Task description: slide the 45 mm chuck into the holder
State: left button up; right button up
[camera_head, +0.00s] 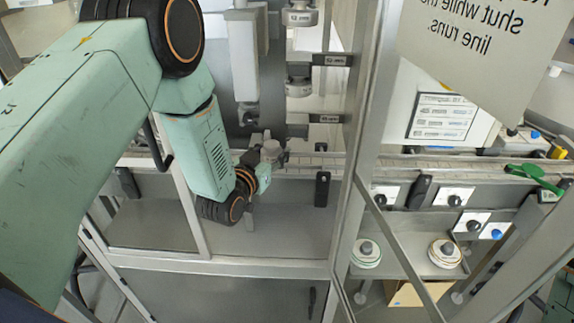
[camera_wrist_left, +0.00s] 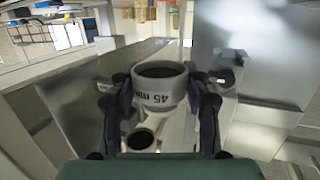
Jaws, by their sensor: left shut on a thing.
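The chuck (camera_wrist_left: 160,90), a grey cup-like ring marked "45 mm", sits between the fingers of my left gripper (camera_wrist_left: 163,105) in the left wrist view. The gripper is shut on it. A smaller dark round opening (camera_wrist_left: 141,140) shows below it. In the head view my left gripper (camera_head: 268,150) is inside the machine, and the chuck is small and partly hidden there. Just up and right of it is a dark bracket (camera_head: 297,131) with a small label plate (camera_head: 325,119), apparently a holder; its label is too small to read surely. My right gripper is out of view.
Other grey chucks (camera_head: 299,83) hang above, beside another label plate (camera_head: 332,60). A metal frame post (camera_head: 362,130) stands to the right, and a rail (camera_head: 300,160) crosses behind the gripper. Round discs (camera_head: 366,253) sit on a shelf at lower right.

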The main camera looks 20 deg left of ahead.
pick_arm(q)
jog(key=w+a+f+n+y+b, duration=0.1)
jog(key=w+a+b, duration=0.5)
jog(key=a, duration=0.3)
jog(key=shift+a+f, duration=0.15)
jog(key=shift+f, duration=0.1)
jog(key=shift+s+y, duration=0.1)
jog(key=shift+y, duration=0.3)
jog(key=shift+a+f+b, duration=0.1)
jog(key=shift+b, duration=0.2)
jog(key=shift+w, duration=0.3)
jog(key=shift+w+a, duration=0.1)
jog(key=shift+w, duration=0.25)
jog(key=shift+w+a+b, duration=0.25)
jog(key=shift+w+b, duration=0.35)
jog(key=shift+w, duration=0.15)
dwell(0.4)
jog(key=shift+w, duration=0.25)
